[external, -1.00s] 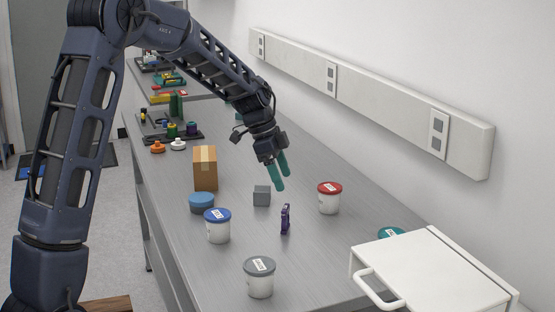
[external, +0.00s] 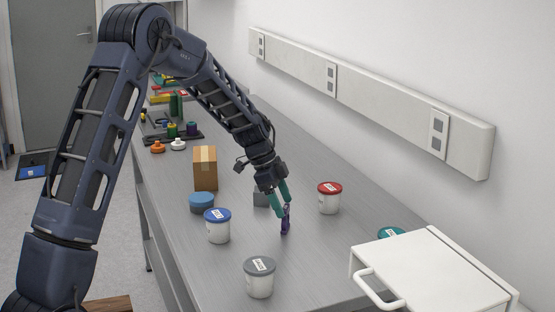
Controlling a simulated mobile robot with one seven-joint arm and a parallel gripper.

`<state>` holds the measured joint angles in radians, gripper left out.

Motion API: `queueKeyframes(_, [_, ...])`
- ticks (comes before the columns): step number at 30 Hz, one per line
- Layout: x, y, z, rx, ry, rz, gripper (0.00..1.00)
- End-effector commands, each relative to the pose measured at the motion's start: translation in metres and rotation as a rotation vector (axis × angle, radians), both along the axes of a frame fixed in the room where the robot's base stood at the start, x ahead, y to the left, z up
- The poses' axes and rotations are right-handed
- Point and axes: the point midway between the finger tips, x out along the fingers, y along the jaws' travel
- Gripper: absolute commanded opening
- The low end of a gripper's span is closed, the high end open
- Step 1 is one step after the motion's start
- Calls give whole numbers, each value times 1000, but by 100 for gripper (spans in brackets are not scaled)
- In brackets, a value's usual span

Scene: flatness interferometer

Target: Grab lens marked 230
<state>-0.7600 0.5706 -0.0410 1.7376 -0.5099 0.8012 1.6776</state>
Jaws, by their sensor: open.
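Several white tubs with coloured lids and small labels stand on the grey bench: a red-lidded tub (external: 329,198), a blue-lidded tub (external: 217,226), a grey-lidded tub (external: 259,278) and a teal lid (external: 391,232) partly hidden by a white box. The label print is too small to read, so I cannot tell which one is marked 230. My gripper (external: 281,210) points down with its teal fingers apart, at the top of a small upright purple object (external: 285,226). Its fingers overlap the object's upper part; I cannot tell whether they touch it.
A grey cube (external: 260,199) sits just behind my gripper. A cardboard box (external: 205,168) and a blue round container (external: 202,202) stand to the left. The white box (external: 432,272) with a handle fills the front right. Bench around the purple object is clear.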

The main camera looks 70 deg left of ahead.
Motion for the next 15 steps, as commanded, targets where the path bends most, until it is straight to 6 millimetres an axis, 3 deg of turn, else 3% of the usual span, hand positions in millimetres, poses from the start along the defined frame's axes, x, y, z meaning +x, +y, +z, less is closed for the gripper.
queueKeyframes(9, [11, -11, -37, -1, 2, -2, 73])
queueKeyframes(15, [14, -13, -45, -1, 1, 0, 73])
